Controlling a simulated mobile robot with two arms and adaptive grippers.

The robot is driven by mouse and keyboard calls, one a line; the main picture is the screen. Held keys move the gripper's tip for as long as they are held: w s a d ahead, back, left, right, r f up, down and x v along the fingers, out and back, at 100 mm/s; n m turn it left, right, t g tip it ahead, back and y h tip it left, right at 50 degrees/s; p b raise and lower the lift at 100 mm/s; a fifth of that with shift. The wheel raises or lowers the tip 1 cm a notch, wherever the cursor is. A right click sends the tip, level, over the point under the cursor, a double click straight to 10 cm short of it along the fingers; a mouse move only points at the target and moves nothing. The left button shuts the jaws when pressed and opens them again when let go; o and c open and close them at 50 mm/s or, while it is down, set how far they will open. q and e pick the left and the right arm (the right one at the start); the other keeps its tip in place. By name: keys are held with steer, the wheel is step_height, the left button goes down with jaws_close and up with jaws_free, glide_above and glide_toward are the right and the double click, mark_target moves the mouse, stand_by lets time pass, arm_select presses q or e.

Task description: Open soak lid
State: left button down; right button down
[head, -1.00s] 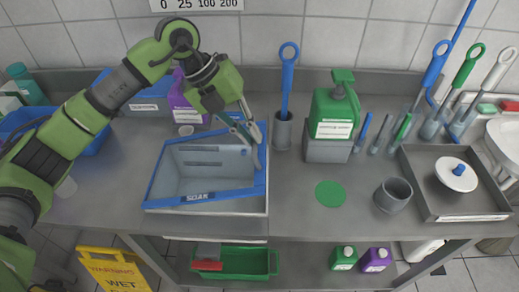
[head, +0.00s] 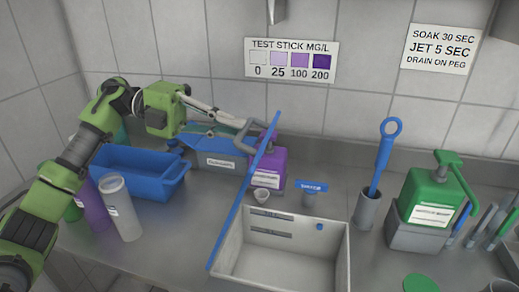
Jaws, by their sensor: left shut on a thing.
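The blue soak lid (head: 243,194) stands steeply raised along the left side of the pale soak bin (head: 349,262), seen almost edge-on as a slim blue strip. The bin's mouth is uncovered and its inside shows, with dark slots in the back wall and a small blue knob at the right. My left gripper (head: 252,128) is shut on the lid near its upper far end; the exact contact is partly hidden. My right gripper is not in view.
A purple jug (head: 268,168) and small grey cup (head: 261,195) stand behind the lid. A blue tub (head: 140,174) and clear bottle (head: 121,210) stand left. A blue-handled brush in a holder (head: 367,211) and green pump jug (head: 432,196) stand right.

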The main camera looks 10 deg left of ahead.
arm_select(q)
steer(key=a+h+b, duration=0.2)
steer(key=a+h, duration=0.1)
steer(key=a, duration=0.5)
steer(key=c, duration=2.1)
jaws_free()
steer(key=shift+c, duration=0.2)
steer(key=a+f, duration=0.1)
steer(key=a, duration=1.1)
steer(key=shift+f, duration=0.1)
